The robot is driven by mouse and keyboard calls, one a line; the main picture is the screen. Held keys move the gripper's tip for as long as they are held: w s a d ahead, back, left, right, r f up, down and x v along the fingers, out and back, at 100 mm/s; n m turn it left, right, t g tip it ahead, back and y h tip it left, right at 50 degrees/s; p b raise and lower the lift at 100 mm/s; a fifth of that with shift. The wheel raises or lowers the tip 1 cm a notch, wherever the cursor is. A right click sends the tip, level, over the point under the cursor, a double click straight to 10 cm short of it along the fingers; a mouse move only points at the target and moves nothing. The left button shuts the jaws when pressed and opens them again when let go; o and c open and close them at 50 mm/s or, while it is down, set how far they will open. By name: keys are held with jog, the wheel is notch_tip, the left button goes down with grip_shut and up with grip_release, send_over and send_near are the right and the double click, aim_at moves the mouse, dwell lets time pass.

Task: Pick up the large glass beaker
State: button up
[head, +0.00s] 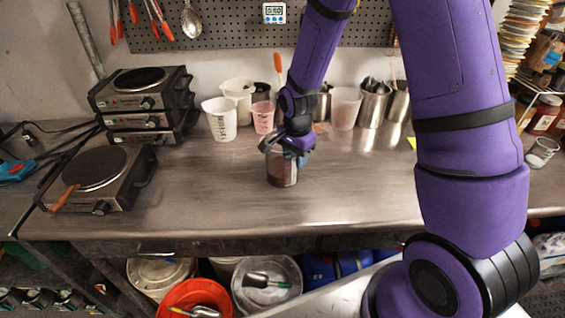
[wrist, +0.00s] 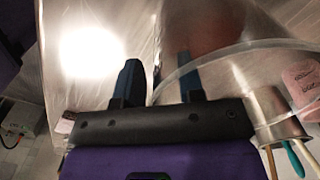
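The large glass beaker (head: 283,173) stands upright on the steel worktop (head: 215,190), with dark reddish-brown contents showing through its wall. My gripper (head: 284,149) is at the top of the beaker, pointing down, and hides part of its rim. In the wrist view, the beaker's clear rim (wrist: 232,64) fills the right side. The two dark fingers (wrist: 160,75) stand apart there. The left finger is outside the beaker, and the right finger lies within the rim's outline, with the near wall between them. I cannot tell whether either finger touches the glass.
Behind the beaker stand a pink cup (head: 263,117), a white measuring cup (head: 220,118) and several steel containers (head: 373,104) holding tools. Stacked hot plates (head: 140,100) and a single hot plate (head: 98,178) are at the left. The worktop's front is clear.

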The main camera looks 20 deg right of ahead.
jog(key=shift+c, duration=0.4)
grip_shut()
jog(key=shift+r, duration=0.2)
